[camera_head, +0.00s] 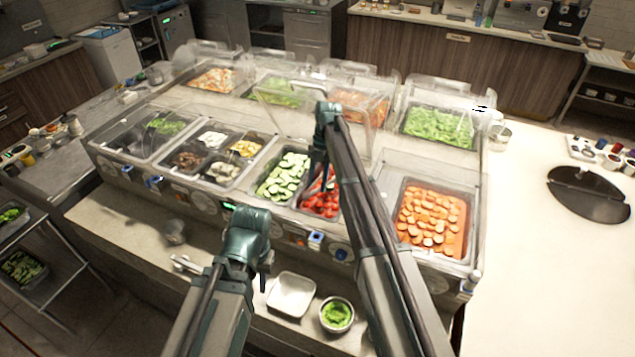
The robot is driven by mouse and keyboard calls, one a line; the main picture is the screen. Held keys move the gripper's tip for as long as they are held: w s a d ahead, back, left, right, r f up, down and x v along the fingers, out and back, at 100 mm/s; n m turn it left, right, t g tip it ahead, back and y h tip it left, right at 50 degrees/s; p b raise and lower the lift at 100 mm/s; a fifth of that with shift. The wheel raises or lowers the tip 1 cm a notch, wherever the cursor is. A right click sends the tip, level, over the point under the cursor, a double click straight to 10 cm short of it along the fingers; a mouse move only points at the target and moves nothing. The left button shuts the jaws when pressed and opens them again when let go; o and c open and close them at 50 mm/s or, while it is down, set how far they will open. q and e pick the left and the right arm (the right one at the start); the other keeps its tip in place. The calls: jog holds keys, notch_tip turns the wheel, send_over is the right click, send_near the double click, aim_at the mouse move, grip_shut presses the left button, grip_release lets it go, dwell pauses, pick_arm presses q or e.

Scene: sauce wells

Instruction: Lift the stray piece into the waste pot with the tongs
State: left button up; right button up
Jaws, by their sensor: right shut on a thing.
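My right arm reaches over the food wells, and its gripper (318,185) points down at the well of red tomatoes (322,203), beside the well of cucumber slices (283,176). It is shut on a thin thing, probably the tongs, mostly hidden by the gripper and arm. I cannot make out a stray piece. A small round pot (336,315) with green leaves inside stands on the front ledge; I cannot tell if it is the waste pot. My left gripper (263,284) hangs above the front ledge, left of a white square dish (291,295); its fingers are too small to judge.
Clear lids (285,95) stand raised behind the front wells. A well of carrot slices (432,217) lies right of my right arm. A clear cup (173,232) stands on the front ledge. The right white counter (535,270) is largely clear.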

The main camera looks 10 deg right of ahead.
pick_arm(q)
jog(key=shift+f, duration=0.25)
pick_arm(e)
jog(key=shift+f, duration=0.25)
pick_arm(q)
jog(key=shift+f, duration=0.2)
pick_arm(e)
jog(key=shift+a+f, duration=0.1)
jog(key=shift+f, duration=0.1)
pick_arm(q)
jog(key=shift+f, duration=0.15)
pick_arm(e)
jog(key=shift+f, duration=0.15)
